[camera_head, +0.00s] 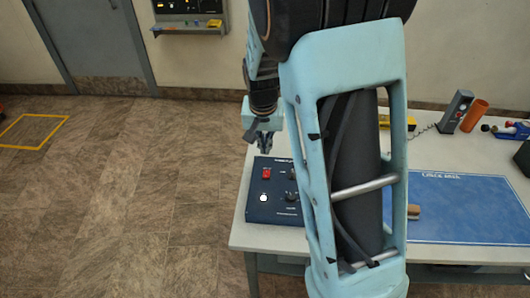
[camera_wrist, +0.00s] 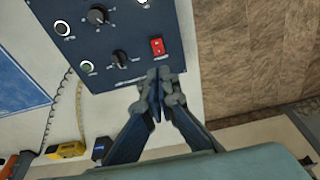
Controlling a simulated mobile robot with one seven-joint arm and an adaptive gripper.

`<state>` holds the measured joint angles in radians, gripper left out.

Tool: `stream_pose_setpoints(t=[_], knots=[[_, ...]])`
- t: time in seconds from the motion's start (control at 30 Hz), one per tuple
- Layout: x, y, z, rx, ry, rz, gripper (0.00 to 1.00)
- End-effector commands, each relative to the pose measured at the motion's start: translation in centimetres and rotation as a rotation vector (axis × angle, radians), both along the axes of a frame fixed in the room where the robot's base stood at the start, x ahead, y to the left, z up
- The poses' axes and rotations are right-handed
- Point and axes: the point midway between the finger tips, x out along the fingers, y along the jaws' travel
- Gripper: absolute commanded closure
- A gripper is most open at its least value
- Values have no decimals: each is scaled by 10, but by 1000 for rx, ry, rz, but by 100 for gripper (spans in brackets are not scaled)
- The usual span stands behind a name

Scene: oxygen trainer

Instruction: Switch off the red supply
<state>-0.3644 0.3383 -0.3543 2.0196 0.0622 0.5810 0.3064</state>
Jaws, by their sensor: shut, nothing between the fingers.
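A dark blue control panel box (camera_head: 262,205) lies on the white table, partly hidden by my arm in the head view. On it is a red rocker switch (camera_head: 266,174), which also shows in the wrist view (camera_wrist: 157,46). My gripper (camera_head: 265,148) is above the panel's far edge, near the red switch. In the wrist view my gripper (camera_wrist: 158,80) is shut and empty, its tips just below the switch in the picture. I cannot tell whether they touch anything.
A blue mat (camera_head: 465,205) covers the right of the table (camera_head: 290,238). A handset with a coiled cord (camera_head: 455,112), an orange cylinder (camera_head: 474,116) and a yellow tape measure (camera_wrist: 66,150) stand at the back. Open floor (camera_head: 130,200) lies left.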

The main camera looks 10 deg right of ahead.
Motion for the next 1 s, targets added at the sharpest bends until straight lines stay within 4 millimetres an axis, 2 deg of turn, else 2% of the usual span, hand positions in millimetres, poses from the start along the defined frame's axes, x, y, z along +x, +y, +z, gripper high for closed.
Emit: stream_pose_setpoints(t=[0.3, 0.47, 0.6, 0.8, 1.0], knots=[[11, -6, -59, -2, 6, -3, 100], [17, -7, -85, -1, 6, -3, 100], [14, -6, -105, -1, 3, -1, 100], [13, -5, -118, 0, 2, -2, 100], [13, -5, -120, 0, 0, -2, 100]])
